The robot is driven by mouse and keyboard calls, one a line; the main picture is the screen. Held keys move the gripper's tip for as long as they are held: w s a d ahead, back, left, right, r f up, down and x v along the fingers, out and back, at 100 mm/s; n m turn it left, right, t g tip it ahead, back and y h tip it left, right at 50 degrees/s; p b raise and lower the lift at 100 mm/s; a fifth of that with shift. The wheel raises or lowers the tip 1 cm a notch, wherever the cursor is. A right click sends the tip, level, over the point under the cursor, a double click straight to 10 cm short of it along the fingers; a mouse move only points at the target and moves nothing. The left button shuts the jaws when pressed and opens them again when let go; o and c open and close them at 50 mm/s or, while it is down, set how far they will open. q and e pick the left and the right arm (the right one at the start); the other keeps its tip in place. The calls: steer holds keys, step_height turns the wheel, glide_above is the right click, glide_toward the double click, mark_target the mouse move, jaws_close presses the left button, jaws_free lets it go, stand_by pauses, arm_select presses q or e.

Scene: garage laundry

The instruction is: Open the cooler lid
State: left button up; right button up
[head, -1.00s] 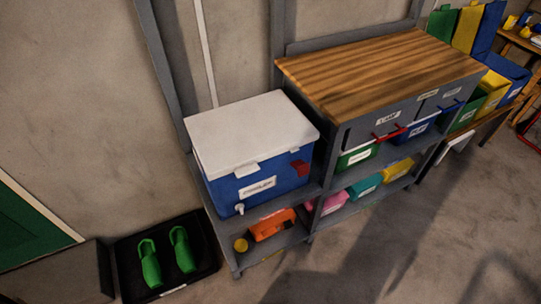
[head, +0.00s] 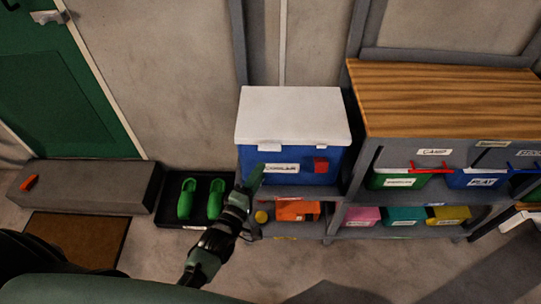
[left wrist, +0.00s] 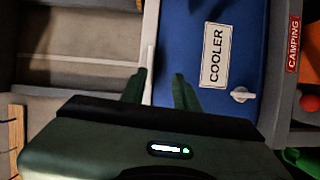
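The cooler (head: 310,170) is a blue box with a shut white lid (head: 292,114), standing on a grey shelf. Two white latch tabs hang at the lid's front edge. My left gripper (head: 255,176) is in front of the cooler's front left part, just below the lid edge. In the left wrist view my left gripper (left wrist: 158,76) has its fingers apart and nothing gripped. The white lid edge (left wrist: 151,50) and blue front (left wrist: 185,50) with the COOLER label (left wrist: 214,55) lie beyond them. I cannot tell whether they touch. My right gripper is out of view.
A wooden-topped cabinet (head: 445,95) stands close to the right of the cooler. An orange box (head: 296,211) is on the shelf below. A black tray (head: 172,190) with green shoes and a grey bench (head: 92,186) are to the left. Floor is clear at lower right.

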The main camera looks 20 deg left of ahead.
arm_select(q)
steer(key=w+r, duration=0.1)
steer(key=w, duration=0.7)
steer(key=shift+r+n+t, duration=0.2)
steer(key=shift+n+t, duration=0.1)
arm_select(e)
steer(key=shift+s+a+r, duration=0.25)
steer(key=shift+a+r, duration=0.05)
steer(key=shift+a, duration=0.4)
arm_select(q)
steer(key=shift+d, duration=0.15)
jaws_close()
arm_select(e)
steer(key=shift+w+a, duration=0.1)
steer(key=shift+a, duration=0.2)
